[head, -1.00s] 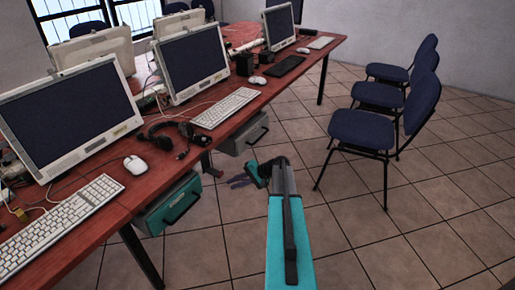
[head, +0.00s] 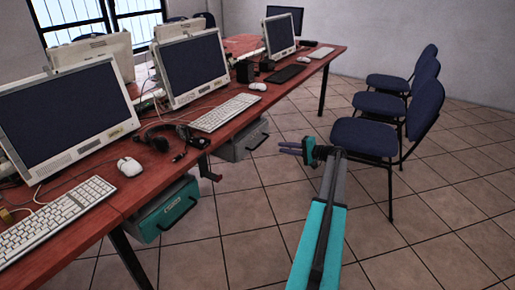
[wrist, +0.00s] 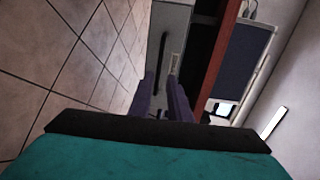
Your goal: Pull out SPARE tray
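A grey tray (head: 238,148) with a dark handle hangs under the desk, beyond a teal tray (head: 168,210) that hangs nearer. Both appear pushed in. The grey tray's front (wrist: 172,45) also fills the upper middle of the wrist view, with its black handle (wrist: 162,50) and a pale label (wrist: 175,66) too small to read. I cannot tell which tray is SPARE. My gripper (head: 281,148) points left towards the grey tray, apart from it. In the wrist view my gripper's purple fingers (wrist: 161,82) stand apart with nothing between them.
The red desk (head: 120,195) runs along the left with monitors, keyboards and mice on it. Its dark leg (head: 135,260) stands near the teal tray. Several blue chairs (head: 365,137) stand to the right, close to my arm. The tiled floor (head: 235,220) between is clear.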

